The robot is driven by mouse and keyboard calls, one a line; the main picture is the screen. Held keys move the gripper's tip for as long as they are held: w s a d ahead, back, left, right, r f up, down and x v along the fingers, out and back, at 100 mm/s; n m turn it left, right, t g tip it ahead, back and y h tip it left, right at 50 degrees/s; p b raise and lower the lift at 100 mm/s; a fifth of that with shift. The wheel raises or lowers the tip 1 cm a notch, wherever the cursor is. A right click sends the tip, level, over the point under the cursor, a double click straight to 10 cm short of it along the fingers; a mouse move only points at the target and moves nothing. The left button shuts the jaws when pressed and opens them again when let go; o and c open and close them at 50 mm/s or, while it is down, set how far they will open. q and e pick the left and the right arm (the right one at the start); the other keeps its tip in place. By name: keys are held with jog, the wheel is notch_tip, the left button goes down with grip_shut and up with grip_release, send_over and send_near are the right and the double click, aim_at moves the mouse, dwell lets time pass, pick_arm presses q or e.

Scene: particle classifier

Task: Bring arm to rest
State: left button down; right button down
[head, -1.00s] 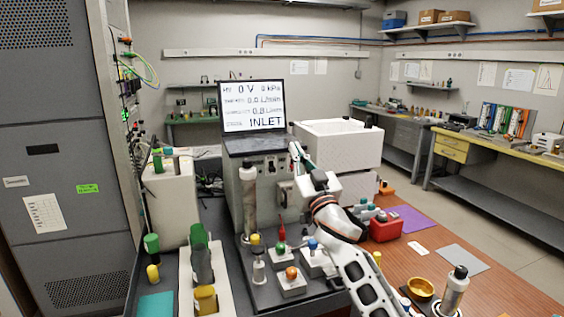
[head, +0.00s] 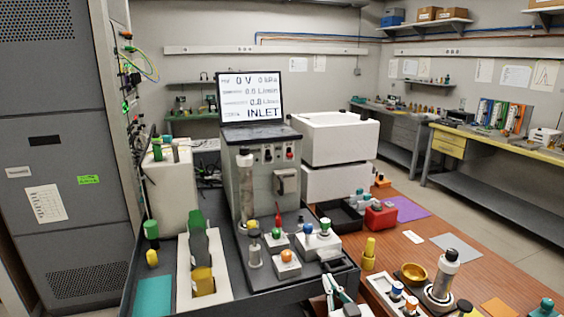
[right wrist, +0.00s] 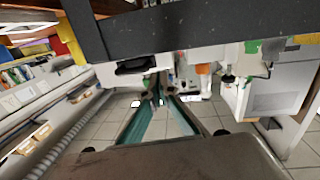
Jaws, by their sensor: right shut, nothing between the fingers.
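My right gripper (head: 330,283) is at the bottom middle of the head view, low at the front edge of the bench. Its fingers are shut with nothing visible between them. In the right wrist view its green fingers (right wrist: 158,98) meet at the tips above the tiled floor. My left gripper is not in view. The classifier unit (head: 262,178) stands on the bench with a screen (head: 251,100) on top reading 0 V and INLET.
A brass bowl (head: 413,273) and a capped metal cylinder (head: 446,270) are at right. A dark edge (right wrist: 190,28) crosses the upper right wrist view. Floor space is open at right.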

jog(key=s+d+f+g+b, duration=0.1)
jog(key=s+d+f+g, duration=0.2)
jog(key=s+f, duration=1)
jog(key=s+d+f+n+g+h+b, duration=0.1)
jog(key=s+d+f+g+b, duration=0.1)
jog(key=s+f, duration=1.1)
jog(key=s+d+g, duration=0.1)
jog(key=s+d, duration=0.1)
jog(key=s, duration=0.4)
jog(key=shift+s+d+n+g, duration=0.2)
jog(key=shift+s+n+g, duration=0.1)
jog(key=shift+s, duration=0.05)
